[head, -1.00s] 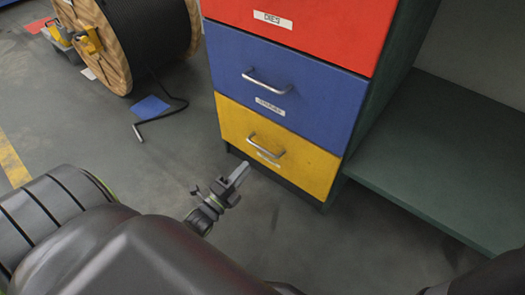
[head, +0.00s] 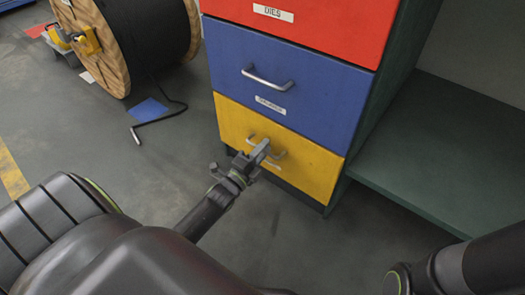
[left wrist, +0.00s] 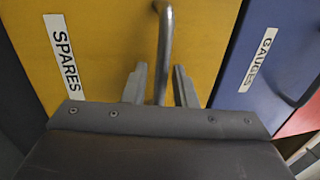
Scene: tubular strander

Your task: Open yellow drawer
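The yellow drawer (head: 310,165) is the lowest of the cabinet's three drawers and looks closed. Its metal bar handle (head: 278,153) also shows in the left wrist view (left wrist: 165,45), where the drawer front (left wrist: 110,55) carries a "SPARES" label. My left gripper (head: 262,150) is at the handle in the head view. In the left wrist view its two fingers (left wrist: 160,88) are apart, one on each side of the handle bar, with gaps visible. My right gripper is not in view; only part of my right arm shows at the lower right.
The blue drawer (head: 320,110) and the red drawer (head: 330,25) are above the yellow one. A green shelf (head: 440,150) lies to the right. A cable reel (head: 115,50) stands at the back left, with a blue sheet (head: 149,109) on the floor. Floor before the cabinet is clear.

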